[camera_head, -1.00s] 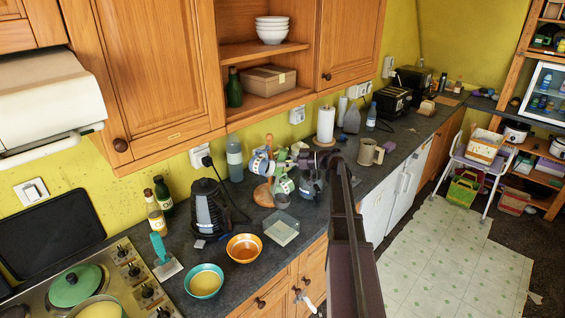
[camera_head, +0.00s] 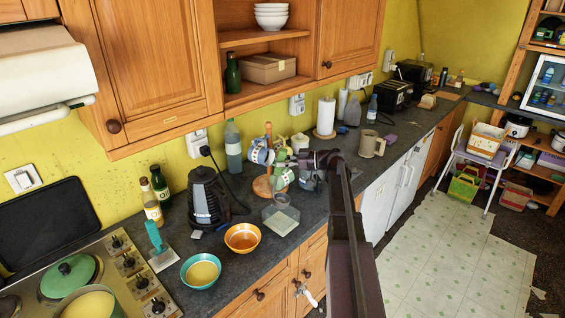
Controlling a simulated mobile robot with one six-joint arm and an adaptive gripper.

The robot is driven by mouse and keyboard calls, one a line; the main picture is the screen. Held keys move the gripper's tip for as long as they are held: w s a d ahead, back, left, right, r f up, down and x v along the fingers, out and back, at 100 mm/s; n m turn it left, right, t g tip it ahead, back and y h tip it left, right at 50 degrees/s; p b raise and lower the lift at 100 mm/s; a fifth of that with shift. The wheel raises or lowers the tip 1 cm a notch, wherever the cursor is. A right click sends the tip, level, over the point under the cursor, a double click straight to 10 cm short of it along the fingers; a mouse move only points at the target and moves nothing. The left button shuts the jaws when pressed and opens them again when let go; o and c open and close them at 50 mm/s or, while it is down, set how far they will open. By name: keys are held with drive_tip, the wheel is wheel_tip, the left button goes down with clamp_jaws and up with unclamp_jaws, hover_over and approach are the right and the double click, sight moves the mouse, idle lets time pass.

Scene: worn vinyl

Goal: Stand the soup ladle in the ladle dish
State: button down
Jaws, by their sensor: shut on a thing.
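The soup ladle shows as a small grey bowl (camera_head: 281,200) low over the back part of the ladle dish. Its handle is mostly lost among the mugs and my gripper. The ladle dish (camera_head: 281,222) is a pale, angular, shallow dish on the dark worktop. The ladle bowl overlaps the dish's back edge in the picture; I cannot tell whether they touch. My gripper (camera_head: 301,160) is above and behind the dish, at the end of my dark arm, shut on the ladle. Its fingertips are small and partly mixed with the clutter behind.
A wooden mug tree (camera_head: 262,186) with several mugs stands close behind and left of the dish. A dark kettle (camera_head: 205,197), an orange bowl (camera_head: 242,238) and a teal bowl (camera_head: 201,271) are to the left. A beige jug (camera_head: 371,144) stands farther right. Little worktop is clear around the dish.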

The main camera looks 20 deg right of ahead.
sight(283, 149)
drive_tip(key=shift+f+b, duration=3.9)
drive_tip(key=shift+f, duration=0.2)
drive_tip(key=shift+f+b, duration=0.5)
drive_tip(key=shift+c, duration=1.3)
unclamp_jaws()
drive_tip(key=shift+r+p, duration=0.25)
drive_tip(key=shift+p, duration=0.05)
wheel_tip(283, 149, up, 17)
drive_tip(key=p, duration=1.7)
drive_tip(key=shift+r, duration=0.1)
